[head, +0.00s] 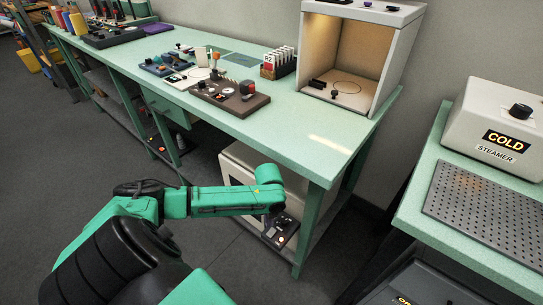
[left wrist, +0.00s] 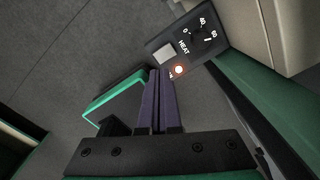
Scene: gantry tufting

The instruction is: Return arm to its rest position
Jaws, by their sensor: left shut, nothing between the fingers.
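My left arm (head: 225,199) comes in from the left, green and dark, and reaches beside the front of the bench. Its gripper (head: 270,213) is small and partly hidden at the arm's end, low under the bench top. In the left wrist view its two purple fingers (left wrist: 160,72) are closed together with nothing between them. My right gripper is not in view.
The green bench (head: 300,140) stands over the forearm's far side, with a leg (head: 310,225) right of the gripper. A pale cabinet (head: 235,172) sits beneath. A second bench (head: 420,205) with a cold steamer (head: 500,120) stands at right. The grey floor (head: 60,150) at left is clear.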

